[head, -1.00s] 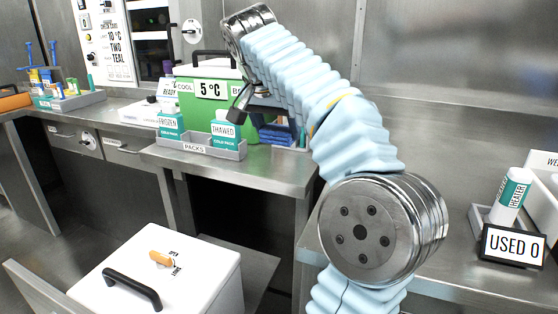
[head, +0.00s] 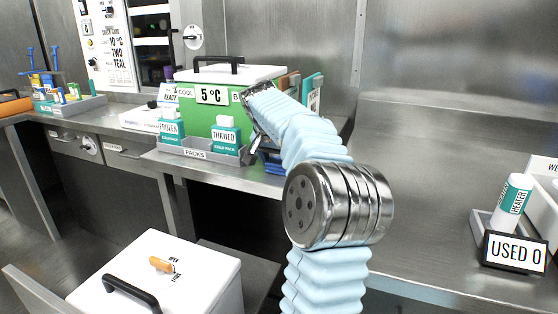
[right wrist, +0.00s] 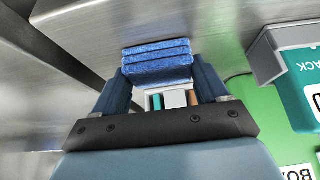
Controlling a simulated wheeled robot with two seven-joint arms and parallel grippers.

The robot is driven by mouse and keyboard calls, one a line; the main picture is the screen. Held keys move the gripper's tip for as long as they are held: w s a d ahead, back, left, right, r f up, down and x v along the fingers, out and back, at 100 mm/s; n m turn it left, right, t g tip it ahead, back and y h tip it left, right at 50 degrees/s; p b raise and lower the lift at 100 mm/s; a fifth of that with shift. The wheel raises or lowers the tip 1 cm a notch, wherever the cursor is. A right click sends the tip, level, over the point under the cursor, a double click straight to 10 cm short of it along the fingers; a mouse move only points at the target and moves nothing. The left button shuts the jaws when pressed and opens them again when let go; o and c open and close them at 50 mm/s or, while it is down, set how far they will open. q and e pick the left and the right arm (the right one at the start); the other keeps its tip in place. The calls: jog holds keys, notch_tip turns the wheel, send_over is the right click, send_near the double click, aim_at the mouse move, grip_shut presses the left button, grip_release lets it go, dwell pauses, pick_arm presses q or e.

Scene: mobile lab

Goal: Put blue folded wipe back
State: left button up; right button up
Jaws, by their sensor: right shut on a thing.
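The blue folded wipe (right wrist: 158,62) is a stack of blue textured layers between the two fingers of my right gripper (right wrist: 160,85) in the right wrist view. In the head view the right gripper (head: 254,152) is just right of the grey packs tray, near the counter's front edge. A little of the blue wipe (head: 271,162) shows there beside my light-blue sleeved arm, which hides the rest. I cannot tell whether the wipe touches the counter. My left gripper is not in view.
The packs tray (head: 197,153) holds frozen and thawed cold packs. The green cool box (head: 205,105) stands behind it. Folders or cards (head: 313,90) stand to its right. The steel counter (head: 430,170) is clear up to the heater bottle (head: 514,200) and the used sign (head: 515,251).

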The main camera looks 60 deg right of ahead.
jog(key=shift+f, duration=0.2)
jog(key=o, duration=0.9)
jog(key=shift+o, duration=0.2)
jog(key=shift+a+r, duration=0.1)
jog(key=shift+r, duration=0.4)
jog(key=p+v, duration=0.1)
jog(key=v, duration=1)
jog(key=shift+a+r, duration=0.15)
jog(key=shift+r, duration=0.05)
